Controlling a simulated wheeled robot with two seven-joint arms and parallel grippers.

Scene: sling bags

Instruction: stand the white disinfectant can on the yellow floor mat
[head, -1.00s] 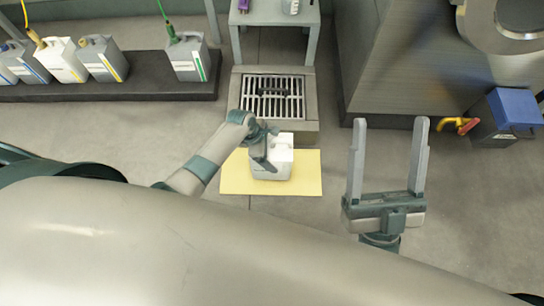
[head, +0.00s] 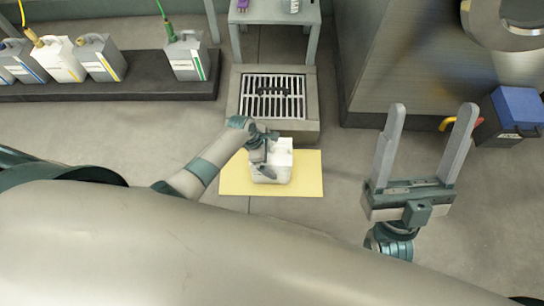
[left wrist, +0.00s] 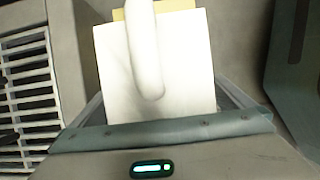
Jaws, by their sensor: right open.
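The white disinfectant can (head: 283,160) is upright over the middle of the yellow floor mat (head: 307,180). Whether its base touches the mat is hard to tell from above. My left gripper (head: 262,155) reaches it from the left and is shut on it. In the left wrist view the can (left wrist: 190,65) and its handle fill the space between the fingers, with a strip of the mat (left wrist: 175,5) beyond. My right gripper (head: 428,125) is open and empty, to the right of the mat.
A floor grate (head: 240,108) lies just behind the mat, with a grey table (head: 262,17) beyond. Several jugs stand on a dark platform (head: 150,88) at the back left. A large metal machine (head: 390,70) and a blue-lidded bin (head: 512,115) are at the right.

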